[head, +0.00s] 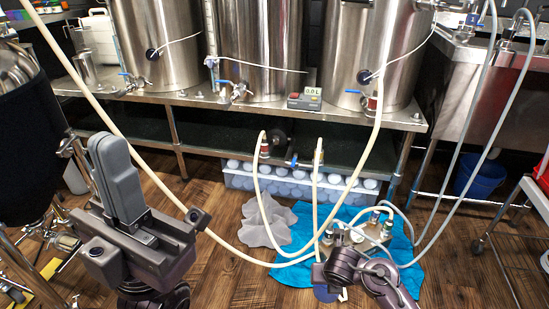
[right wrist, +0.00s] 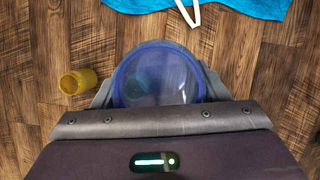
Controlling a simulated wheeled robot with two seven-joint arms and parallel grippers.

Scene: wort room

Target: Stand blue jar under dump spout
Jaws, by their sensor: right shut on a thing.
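The blue jar (right wrist: 158,75) is see-through and round, seen from above in the right wrist view. My right gripper (right wrist: 158,98) is shut on it, with one grey finger on each side. In the head view a small blue part of the jar (head: 327,293) shows at the bottom, mostly hidden by my right arm. My left gripper (head: 117,175) is raised at the left, its grey fingers together and empty. A dark jacketed vessel (head: 35,135) on metal legs stands at the far left with metal fittings (head: 66,242) below it. I cannot tell which fitting is the dump spout.
A yellow container (right wrist: 78,82) is on the wood floor beside the jar. A blue cloth (head: 290,272) with a metal pump and hoses lies in front of the kettle bench (head: 255,113). A grey cloth (head: 268,222) lies beside it. A blue bucket (head: 480,178) stands under the sink.

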